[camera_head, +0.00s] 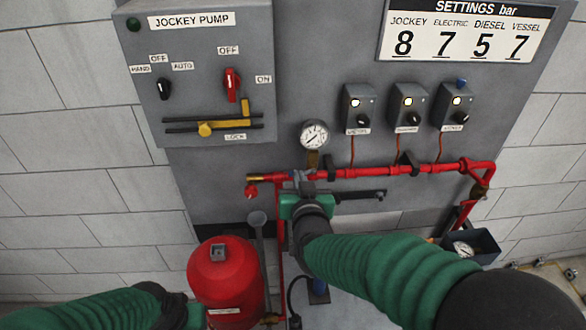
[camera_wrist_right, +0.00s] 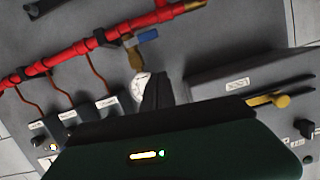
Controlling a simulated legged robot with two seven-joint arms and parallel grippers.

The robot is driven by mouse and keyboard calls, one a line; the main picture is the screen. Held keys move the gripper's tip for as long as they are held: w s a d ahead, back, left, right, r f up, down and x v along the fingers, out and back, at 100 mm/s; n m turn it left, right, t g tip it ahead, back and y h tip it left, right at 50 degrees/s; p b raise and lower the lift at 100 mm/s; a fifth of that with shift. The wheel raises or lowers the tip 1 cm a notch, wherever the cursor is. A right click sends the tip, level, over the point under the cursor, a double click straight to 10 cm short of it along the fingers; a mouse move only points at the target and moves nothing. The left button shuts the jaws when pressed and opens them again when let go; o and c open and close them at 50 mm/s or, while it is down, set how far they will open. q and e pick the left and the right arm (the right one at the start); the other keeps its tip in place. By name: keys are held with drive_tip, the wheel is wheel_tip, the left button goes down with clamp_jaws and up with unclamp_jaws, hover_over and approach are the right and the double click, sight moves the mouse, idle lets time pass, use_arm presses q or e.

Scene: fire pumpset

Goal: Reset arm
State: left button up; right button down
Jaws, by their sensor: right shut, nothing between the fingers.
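My right arm's green sleeve comes in from the lower right in the head view. My right gripper (camera_head: 303,181) is shut and empty, just in front of the red pipe (camera_head: 370,171), below the round gauge (camera_head: 314,135). In the right wrist view its dark fingers (camera_wrist_right: 158,88) are together beside the gauge (camera_wrist_right: 141,88); a brass valve with a blue handle (camera_wrist_right: 147,37) is just beyond them. I cannot tell whether the gripper touches the pipe. My left arm is at the lower left; its green gripper body (camera_head: 195,317) shows beside the red tank, and its fingers are hidden.
The red tank (camera_head: 226,275) stands below the panel. The jockey pump box (camera_head: 205,75) has a black knob, a red switch and a yellow lock handle (camera_head: 225,120). Three switch boxes (camera_head: 407,106) sit under the settings sign (camera_head: 465,32). A dark open box (camera_head: 468,247) is at lower right.

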drive_tip(key=s+d+f+g, duration=0.6)
drive_tip(key=s+f, duration=0.3)
drive_tip(key=s, duration=0.3)
drive_tip(key=s+d+f+n+g, duration=0.1)
drive_tip(key=s+d+f+g, duration=0.5)
drive_tip(key=s, duration=0.6)
wheel_tip(320, 180, down, 4)
drive_tip(key=shift+s+d+r+g, duration=0.15)
drive_tip(key=shift+s+d+g, duration=0.15)
drive_tip(key=shift+d, duration=0.75)
drive_tip(key=shift+a, duration=0.25)
drive_tip(key=shift+w+d, duration=0.1)
